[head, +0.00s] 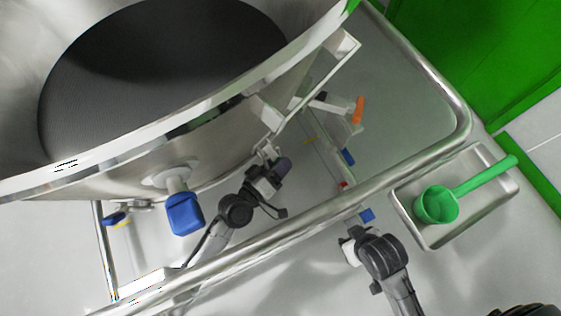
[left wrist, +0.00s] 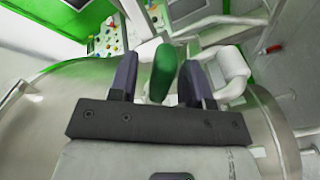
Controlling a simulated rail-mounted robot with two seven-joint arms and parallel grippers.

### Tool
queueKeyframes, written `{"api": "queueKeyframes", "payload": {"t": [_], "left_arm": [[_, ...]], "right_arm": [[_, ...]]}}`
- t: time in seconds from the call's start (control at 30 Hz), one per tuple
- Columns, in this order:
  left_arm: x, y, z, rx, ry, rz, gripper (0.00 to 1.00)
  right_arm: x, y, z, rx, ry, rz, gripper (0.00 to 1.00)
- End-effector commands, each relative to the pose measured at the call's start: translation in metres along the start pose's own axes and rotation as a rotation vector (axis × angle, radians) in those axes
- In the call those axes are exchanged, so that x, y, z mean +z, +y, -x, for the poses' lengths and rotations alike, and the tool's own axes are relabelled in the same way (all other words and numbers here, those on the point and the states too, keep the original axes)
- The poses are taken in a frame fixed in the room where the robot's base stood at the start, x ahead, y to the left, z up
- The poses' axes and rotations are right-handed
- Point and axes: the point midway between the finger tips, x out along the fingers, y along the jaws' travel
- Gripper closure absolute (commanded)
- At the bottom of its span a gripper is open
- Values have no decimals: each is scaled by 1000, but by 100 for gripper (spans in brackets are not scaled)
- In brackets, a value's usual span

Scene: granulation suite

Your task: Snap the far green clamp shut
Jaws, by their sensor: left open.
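A green clamp handle (left wrist: 163,72) stands upright in the left wrist view, between the two dark fingers of my left gripper (left wrist: 158,80). The fingers are open, with a gap showing beside the handle. In the head view my left gripper (head: 268,170) is at the outer wall of the steel vessel (head: 110,165), under its rim. The green clamp cannot be made out in the head view. My right gripper (head: 357,224) is by the front rail, close to a small blue piece; its fingers are not clear.
A blue handle (head: 184,213) sticks out from the vessel wall. An orange handle (head: 358,110) is at the right. A steel tray (head: 440,241) holds a green scoop (head: 436,206).

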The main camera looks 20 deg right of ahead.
Motion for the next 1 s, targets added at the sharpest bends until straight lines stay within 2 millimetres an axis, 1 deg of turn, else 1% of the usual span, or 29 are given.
{"api": "queueKeyframes", "payload": {"t": [0.17, 0.6, 0.63, 0.9, 1.0], "left_arm": [[0, 0, 0, 0, 0, 0, 56], [0, 0, 0, 0, 0, 0, 98], [0, 0, 0, 0, 0, 0, 100], [0, 0, 0, 0, 0, 1, 100], [-1, 5, 0, 0, 0, 44, 100]], "right_arm": [[0, -2, 0, -4, 1, -4, 57], [0, -2, 0, -5, 1, -4, 57], [0, -2, 0, -4, 1, -3, 57], [0, 1, 0, 3, -1, 6, 57], [-1, 2, 5, 4, -2, 6, 57]]}}
